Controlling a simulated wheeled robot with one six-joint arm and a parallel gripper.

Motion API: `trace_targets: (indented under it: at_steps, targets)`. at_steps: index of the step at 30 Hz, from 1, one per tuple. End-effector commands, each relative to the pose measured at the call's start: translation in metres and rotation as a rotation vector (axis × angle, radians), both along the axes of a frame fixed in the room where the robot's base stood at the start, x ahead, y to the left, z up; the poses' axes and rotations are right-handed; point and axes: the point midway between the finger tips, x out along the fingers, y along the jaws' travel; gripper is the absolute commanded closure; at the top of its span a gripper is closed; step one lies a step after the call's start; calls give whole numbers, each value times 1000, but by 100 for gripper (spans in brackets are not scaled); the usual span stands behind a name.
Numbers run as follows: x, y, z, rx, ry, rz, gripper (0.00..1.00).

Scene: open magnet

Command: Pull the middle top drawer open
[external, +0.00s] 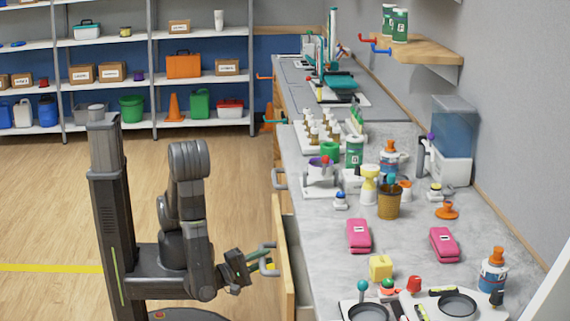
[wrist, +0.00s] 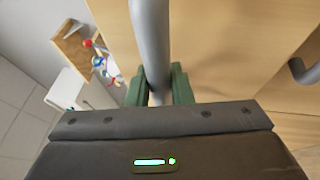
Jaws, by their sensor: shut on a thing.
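My gripper (external: 258,257) is at the front of a wooden drawer (external: 283,262) under the grey counter. Its green fingers are shut on the drawer's grey bar handle (external: 270,268). In the wrist view the handle (wrist: 151,45) runs up between the two green fingers (wrist: 160,88), with the pale wood front (wrist: 225,45) behind it. The drawer front stands out from the counter's edge in the external view, with a gap behind it, so the drawer is at least partly open. The drawer's inside is mostly hidden.
Another grey handle (external: 279,179) sits on the front farther back, and one more shows at the right of the wrist view (wrist: 303,71). The counter (external: 335,265) holds pink cases, bottles and a yellow block. Open wooden floor (external: 50,215) lies to the left.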

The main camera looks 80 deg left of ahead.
Motion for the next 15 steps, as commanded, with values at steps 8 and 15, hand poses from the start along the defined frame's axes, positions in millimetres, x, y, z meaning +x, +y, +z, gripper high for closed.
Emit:
trace_targets:
  at_steps: [8, 15]
  targets:
    - [-81, -1, 4, 5, 2, -7, 100]
    - [-135, 0, 2, 2, 2, -5, 100]
